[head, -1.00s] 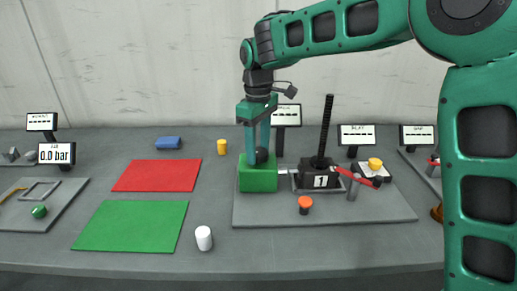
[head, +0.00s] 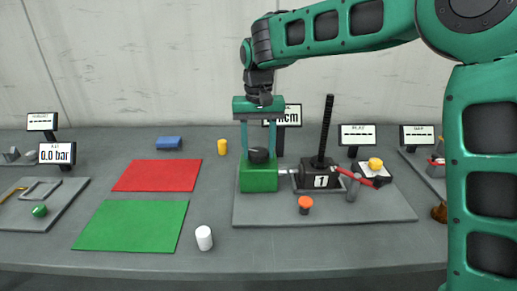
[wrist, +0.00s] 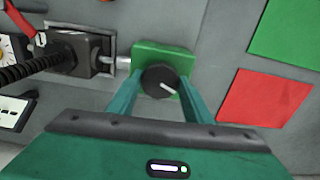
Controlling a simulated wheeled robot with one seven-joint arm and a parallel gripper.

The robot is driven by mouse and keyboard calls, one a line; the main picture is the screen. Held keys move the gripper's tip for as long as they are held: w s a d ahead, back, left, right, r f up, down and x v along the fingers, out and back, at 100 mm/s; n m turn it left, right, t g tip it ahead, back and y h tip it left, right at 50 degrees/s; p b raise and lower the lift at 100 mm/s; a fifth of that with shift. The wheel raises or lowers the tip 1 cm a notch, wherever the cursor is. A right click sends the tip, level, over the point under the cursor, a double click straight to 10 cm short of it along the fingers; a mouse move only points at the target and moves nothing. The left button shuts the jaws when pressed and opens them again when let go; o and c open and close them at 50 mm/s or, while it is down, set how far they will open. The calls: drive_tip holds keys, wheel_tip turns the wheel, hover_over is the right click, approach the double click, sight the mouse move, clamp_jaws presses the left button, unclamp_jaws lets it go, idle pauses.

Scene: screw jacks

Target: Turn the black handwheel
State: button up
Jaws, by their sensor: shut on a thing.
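The black handwheel (head: 259,155) sits on top of a green block (head: 259,179) on the grey base plate. In the wrist view, the round handwheel (wrist: 163,78) carries a white pointer mark, directed towards the lower right. My gripper (head: 258,152) points down from above with one finger on each side of the handwheel, and it is shut on it. In the wrist view, the fingers of my gripper (wrist: 161,82) flank the handwheel over the green block (wrist: 180,57).
A screw jack marked 1 (head: 321,181) with a tall black threaded spindle (head: 326,128) stands right of the green block, with a red lever (head: 355,177). An orange-topped knob (head: 305,203) is in front. A display (head: 292,115) behind is partly hidden by my gripper.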

sight(259, 151)
drive_tip(key=m, duration=0.7)
drive_tip(key=shift+w+r, duration=0.2)
drive_tip(key=shift+w, duration=0.1)
idle(0.4)
drive_tip(key=o, duration=1)
drive_tip(key=shift+c, duration=0.2)
drive_tip(key=shift+o, duration=0.5)
drive_tip(key=shift+s+f, duration=0.1)
wheel_tip(259, 151, up, 11)
drive_tip(key=shift+f, duration=0.15)
